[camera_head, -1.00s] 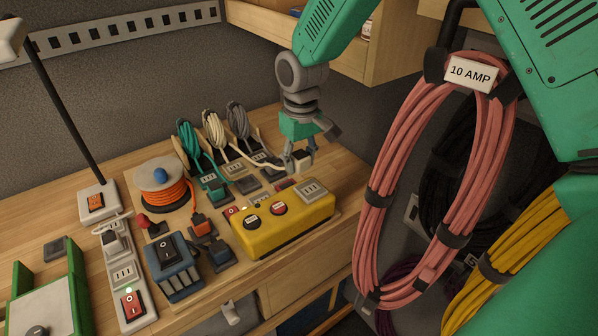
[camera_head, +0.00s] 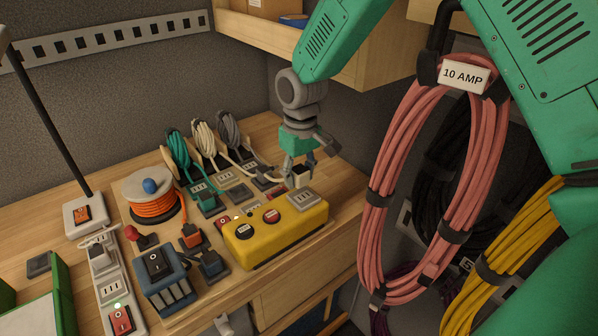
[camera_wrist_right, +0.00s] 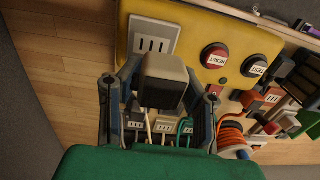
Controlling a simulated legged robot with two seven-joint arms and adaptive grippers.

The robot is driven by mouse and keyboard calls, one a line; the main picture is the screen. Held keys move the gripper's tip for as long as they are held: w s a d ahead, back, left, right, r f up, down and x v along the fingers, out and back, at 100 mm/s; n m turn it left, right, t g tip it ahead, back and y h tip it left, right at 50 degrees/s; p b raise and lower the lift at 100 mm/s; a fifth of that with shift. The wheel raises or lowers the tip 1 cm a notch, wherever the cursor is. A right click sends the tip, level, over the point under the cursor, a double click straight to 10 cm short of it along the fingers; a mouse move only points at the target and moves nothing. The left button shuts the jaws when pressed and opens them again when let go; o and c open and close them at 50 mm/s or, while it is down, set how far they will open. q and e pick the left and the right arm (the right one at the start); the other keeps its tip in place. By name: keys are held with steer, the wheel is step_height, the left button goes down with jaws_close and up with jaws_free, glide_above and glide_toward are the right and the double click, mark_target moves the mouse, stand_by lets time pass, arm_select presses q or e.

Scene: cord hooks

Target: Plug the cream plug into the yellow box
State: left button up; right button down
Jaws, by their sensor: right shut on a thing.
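The yellow box (camera_head: 276,238) stands on the bench with two round buttons and a grey slotted outlet (camera_head: 304,199) on its top. The outlet (camera_wrist_right: 153,35) also shows in the right wrist view. My right gripper (camera_head: 298,176) points down just behind the box's outlet end. It is shut on the cream plug (camera_wrist_right: 164,80), which sits between the fingers in the wrist view, with the outlet just beyond it. The plug appears apart from the outlet. Its prongs are hidden. My left gripper is not in view.
Behind the box stand several corded plugs, with a teal coil (camera_head: 179,157), a cream coil (camera_head: 205,142) and a grey coil (camera_head: 231,132). An orange cord reel (camera_head: 154,203) and a blue switch box (camera_head: 164,280) are at left. Pink cord (camera_head: 384,192) hangs at right.

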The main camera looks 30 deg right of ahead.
mark_target(306, 194)
steer(key=f+b, duration=0.1)
steer(key=d+f+b, duration=0.1)
steer(key=f, duration=0.1)
steer(key=shift+d, duration=0.15)
steer(key=shift+d+f+b, duration=0.35)
steer(key=shift+d+f, duration=0.1)
steer(key=shift+f, duration=0.05)
steer(key=shift+a+r, duration=0.15)
steer(key=shift+a, duration=0.25)
steer(key=shift+a+r, duration=0.15)
steer(key=shift+a, duration=0.4)
steer(key=shift+d, duration=0.5)
steer(key=shift+s+d+p, duration=0.1)
steer(key=shift+d+p, duration=0.3)
steer(key=shift+d, duration=0.25)
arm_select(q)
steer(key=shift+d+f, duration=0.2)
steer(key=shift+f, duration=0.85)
arm_select(e)
steer(key=shift+a, duration=0.6)
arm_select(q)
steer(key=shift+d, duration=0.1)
arm_select(e)
steer(key=shift+d, duration=0.1)
